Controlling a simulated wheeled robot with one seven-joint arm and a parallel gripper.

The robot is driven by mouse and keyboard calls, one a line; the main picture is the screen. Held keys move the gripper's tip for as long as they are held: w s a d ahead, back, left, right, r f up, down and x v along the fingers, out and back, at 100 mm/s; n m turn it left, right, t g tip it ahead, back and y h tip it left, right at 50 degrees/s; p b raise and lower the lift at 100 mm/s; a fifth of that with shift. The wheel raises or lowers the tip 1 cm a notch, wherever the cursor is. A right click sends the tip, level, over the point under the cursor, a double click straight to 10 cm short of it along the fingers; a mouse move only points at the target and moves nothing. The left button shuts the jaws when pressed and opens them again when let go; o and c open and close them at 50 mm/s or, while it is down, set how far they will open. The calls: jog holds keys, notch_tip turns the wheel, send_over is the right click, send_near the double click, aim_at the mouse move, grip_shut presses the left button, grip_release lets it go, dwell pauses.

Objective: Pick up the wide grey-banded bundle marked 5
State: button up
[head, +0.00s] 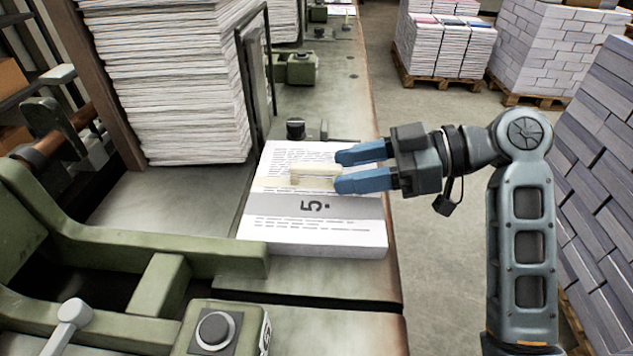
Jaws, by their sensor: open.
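The wide bundle (340,232) is a flat stack of white printed sheets with a grey band marked 5. It lies flat on the green machine table (330,275), close to the right edge. A small pale beige block-like piece (312,172) sits on top of it, above the band. My gripper (337,170) comes in from the right over the bundle's upper part. Its two blue fingers are apart, with the tips close to the beige piece's right end. The fingers hide part of the bundle's right side. Whether they touch it, I cannot tell.
A tall stack of white sheets (180,85) stands behind left. A green machine arm (200,250) reaches to the bundle's lower left. A control box with a round knob (215,330) is in front. Palleted stacks (445,45) stand beyond the aisle floor (430,130).

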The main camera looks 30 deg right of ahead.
aim_at(331, 167)
jog(key=x, duration=0.3)
jog(key=p+x, duration=0.1)
jog(key=shift+w+r, duration=0.25)
jog(key=shift+w, duration=0.15)
jog(key=shift+w+a+f, duration=0.25)
jog(key=shift+w+a, duration=0.15)
jog(key=shift+a, duration=0.1)
jog(key=shift+c, duration=0.2)
grip_shut()
